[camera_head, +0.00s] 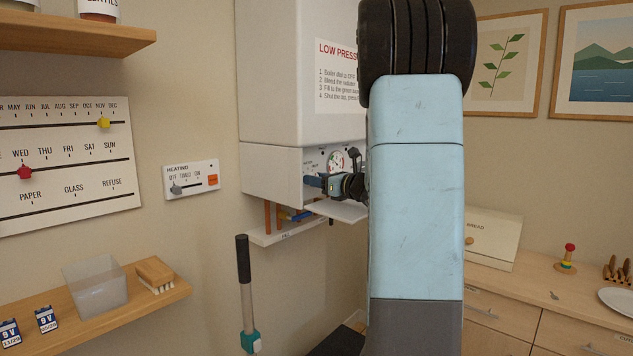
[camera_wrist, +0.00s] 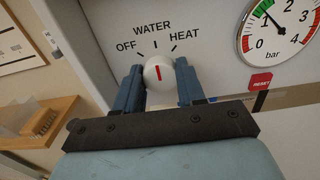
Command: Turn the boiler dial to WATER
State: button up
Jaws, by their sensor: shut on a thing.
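The boiler dial (camera_wrist: 159,80) is a round white knob with a red line, on the boiler's (camera_head: 285,75) control panel, in the wrist view. Its red line points nearly straight up, toward the tick below WATER, between OFF on the left and HEAT on the right. My gripper (camera_wrist: 159,82) has one blue finger on each side of the dial and is shut on it. In the head view my gripper (camera_head: 318,182) reaches the panel under the boiler's white cover; the dial cannot be made out there.
A pressure gauge (camera_wrist: 280,28) and a red reset button (camera_wrist: 260,82) are right of the dial. A flap (camera_head: 338,209) hangs open below the panel. The heating switch plate (camera_head: 191,179) is on the wall to the left. My arm hides the boiler's right side.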

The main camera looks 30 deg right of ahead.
jog(key=o, duration=1)
jog(key=shift+o, duration=0.2)
jog(key=v, duration=1.3)
jog(key=shift+s+d, duration=0.1)
jog(key=shift+s, duration=0.3)
